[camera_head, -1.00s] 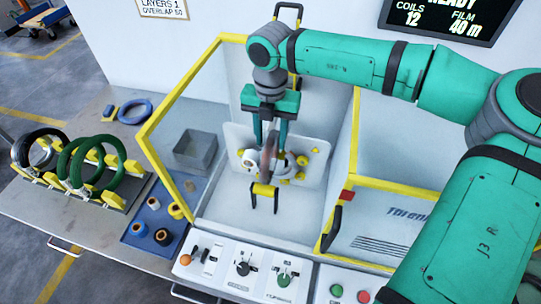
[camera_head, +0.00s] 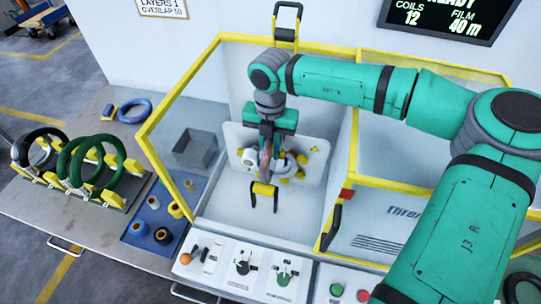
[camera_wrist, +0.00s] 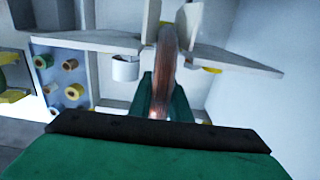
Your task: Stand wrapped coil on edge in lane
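The wrapped coil (camera_wrist: 165,75) shows edge-on in the wrist view as a brownish, film-covered ring between my gripper's fingers (camera_wrist: 168,100). In the head view my gripper (camera_head: 268,150) points down inside the yellow-framed wrapping machine, and the coil (camera_head: 265,160) is partly hidden by it, upright in front of the white round head. The fingers lie close on both sides of the coil; whether they press on it is not clear. The lane rack (camera_head: 85,185) stands on the table at left, with green and black coils on edge between yellow posts.
A blue tray (camera_head: 148,222) with several film rolls lies between rack and machine. The yellow frame (camera_head: 165,105) surrounds the gripper. A control panel (camera_head: 240,265) is in front.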

